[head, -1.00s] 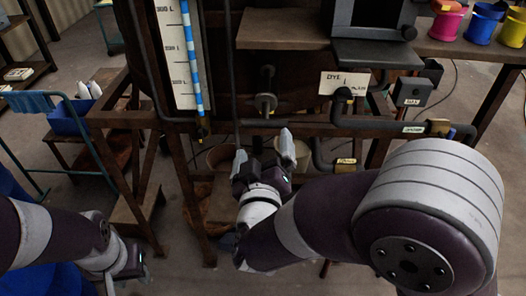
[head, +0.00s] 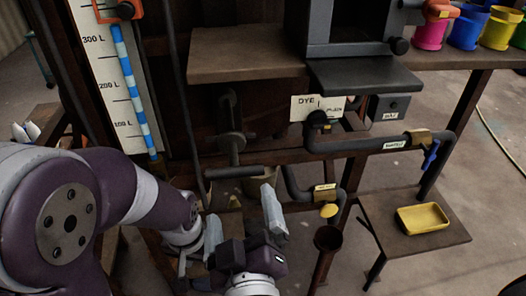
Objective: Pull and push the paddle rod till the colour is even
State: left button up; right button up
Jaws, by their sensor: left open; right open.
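The dark paddle rod comes out through a round collar (head: 232,143) low on the dark vat front and ends in a grey crossbar handle (head: 236,172). A sight tube (head: 128,80) beside the litre scale shows blue and pale bands, so its colour is uneven. My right gripper (head: 243,222) is open, its two pale fingers spread just below and in front of the handle, apparently holding nothing.
A shelf (head: 245,65) juts out above the rod. Right of it are a DYE sign (head: 308,107), pipes with a blue-levered valve (head: 431,155), and a yellow-handled tap (head: 329,210) above a funnel-topped pipe (head: 327,240). A small table (head: 450,232) holds a yellow tray (head: 424,206).

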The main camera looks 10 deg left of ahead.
aim_at(236, 176)
jog(key=p+x, duration=0.3)
jog(key=x, duration=0.8)
jog(key=shift+a, duration=0.1)
jog(key=shift+w+a, duration=0.1)
jog(key=shift+w, duration=0.2)
